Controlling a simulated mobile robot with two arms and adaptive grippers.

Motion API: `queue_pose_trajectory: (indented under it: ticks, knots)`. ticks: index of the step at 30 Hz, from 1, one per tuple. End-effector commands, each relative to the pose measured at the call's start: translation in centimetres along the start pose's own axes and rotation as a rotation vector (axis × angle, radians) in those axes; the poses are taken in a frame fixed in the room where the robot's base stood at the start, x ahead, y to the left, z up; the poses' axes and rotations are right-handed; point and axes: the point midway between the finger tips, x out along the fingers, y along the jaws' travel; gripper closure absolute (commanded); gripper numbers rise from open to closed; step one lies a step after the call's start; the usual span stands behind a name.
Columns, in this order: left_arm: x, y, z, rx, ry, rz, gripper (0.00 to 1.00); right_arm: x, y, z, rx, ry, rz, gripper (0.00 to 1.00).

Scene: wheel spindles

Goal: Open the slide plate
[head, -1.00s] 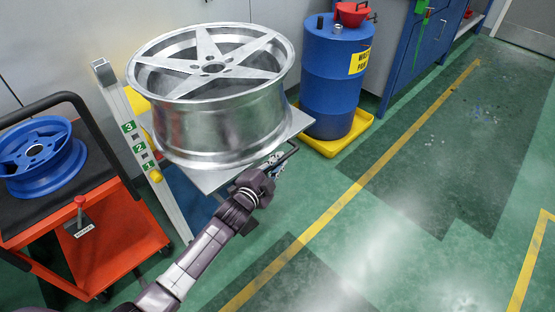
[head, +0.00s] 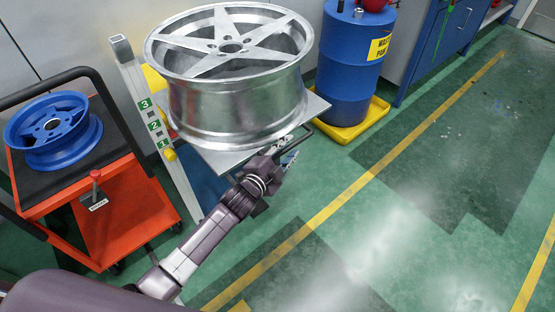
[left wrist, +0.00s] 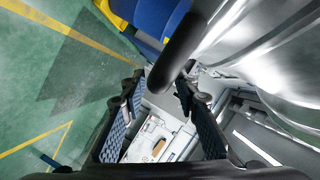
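The slide plate (head: 226,158) is a flat grey plate under a large silver wheel (head: 235,115). Its black bar handle (head: 296,143) sticks out at the front right of the plate; in the left wrist view the dark rounded bar (left wrist: 182,42) crosses the upper middle. My left gripper (head: 287,160) is beside the handle, just below it in the head view. In the left wrist view my left gripper (left wrist: 158,88) has its fingers spread apart, with the handle's end near the fingertips. I cannot tell whether they touch. My right gripper is not in view.
A grey post with numbered green labels (head: 150,115) stands left of the plate. An orange cart (head: 125,205) carries a blue wheel (head: 55,130). A blue drum (head: 350,60) stands on a yellow tray (head: 365,125) behind. The green floor to the right is clear.

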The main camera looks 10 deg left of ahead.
Motion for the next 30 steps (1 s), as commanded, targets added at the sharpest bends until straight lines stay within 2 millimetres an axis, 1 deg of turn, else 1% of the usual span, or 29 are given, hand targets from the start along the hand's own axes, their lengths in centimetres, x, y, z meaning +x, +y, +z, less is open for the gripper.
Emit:
queue_pose_trajectory:
  ticks: [1,3,9,12,15,20,30]
  knots:
    - [-1.0,0.1,0.0,0.001,0.0,0.001,0.71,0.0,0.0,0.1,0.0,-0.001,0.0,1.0]
    - [-2.5,0.1,0.1,0.0,0.0,0.002,0.71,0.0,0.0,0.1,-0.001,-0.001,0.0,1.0]
    - [-6.4,0.1,0.1,0.001,-0.001,0.002,0.71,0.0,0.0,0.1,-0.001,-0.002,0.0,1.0]
    - [-8.0,0.2,0.1,0.0,-0.001,0.003,0.71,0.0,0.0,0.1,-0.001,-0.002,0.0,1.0]
    - [-9.1,0.1,0.1,0.0,-0.001,0.002,0.71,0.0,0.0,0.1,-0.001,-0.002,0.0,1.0]
    - [-9.8,0.0,0.0,0.0,0.0,0.001,0.71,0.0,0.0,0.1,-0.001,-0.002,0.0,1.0]
    - [-9.8,0.0,0.0,0.0,0.0,0.001,0.71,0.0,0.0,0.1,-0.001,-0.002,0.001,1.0]
